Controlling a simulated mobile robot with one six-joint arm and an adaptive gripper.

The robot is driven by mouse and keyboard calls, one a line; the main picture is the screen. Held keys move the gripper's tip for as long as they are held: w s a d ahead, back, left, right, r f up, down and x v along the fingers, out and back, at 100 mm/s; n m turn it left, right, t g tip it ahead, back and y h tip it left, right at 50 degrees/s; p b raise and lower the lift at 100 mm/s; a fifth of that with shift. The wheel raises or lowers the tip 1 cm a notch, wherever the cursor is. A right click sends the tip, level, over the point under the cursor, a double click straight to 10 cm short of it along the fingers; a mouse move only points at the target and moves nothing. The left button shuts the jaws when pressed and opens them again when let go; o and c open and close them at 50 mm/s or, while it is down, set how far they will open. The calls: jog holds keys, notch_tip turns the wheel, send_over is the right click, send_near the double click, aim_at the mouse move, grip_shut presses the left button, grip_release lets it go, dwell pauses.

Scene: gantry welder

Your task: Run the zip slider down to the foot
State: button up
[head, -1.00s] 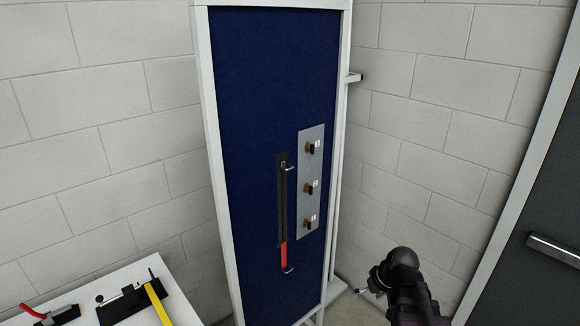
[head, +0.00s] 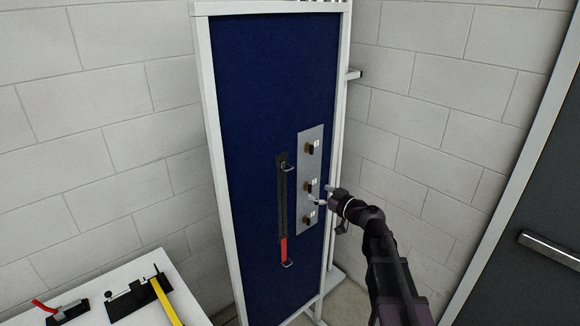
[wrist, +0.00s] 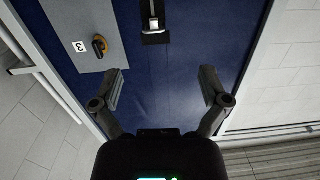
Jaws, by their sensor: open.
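The zip (head: 282,200) is a narrow upright dark strip on the blue panel, with a red lower part (head: 284,248). A small metal piece with a loop (head: 287,167), which looks like the slider, sits at its upper end. Another metal loop (head: 288,265) is at the foot. In the wrist view, a silver fitting on a black strip end (wrist: 154,30) shows at the top, ahead of the fingers. My gripper (wrist: 162,90) is open and empty, with blue panel between its fingers. In the head view, my gripper (head: 322,202) is at the panel's right side, apart from the zip.
A grey plate (head: 312,170) with three knobs stands just right of the zip. The panel's pale frame (head: 338,120) rises beside my arm. A white table (head: 100,290) with tools is at lower left. A dark door (head: 550,200) is at far right.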

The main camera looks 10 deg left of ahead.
jog(key=shift+w+a+r+t, duration=0.1)
jog(key=shift+w+r+t, duration=0.3)
jog(key=shift+w+r, duration=0.25)
jog(key=shift+a+r, duration=0.1)
jog(key=x, duration=1.3)
jog(key=shift+w+a, duration=0.15)
jog(key=shift+a, duration=0.1)
jog(key=shift+r, duration=0.1)
grip_shut()
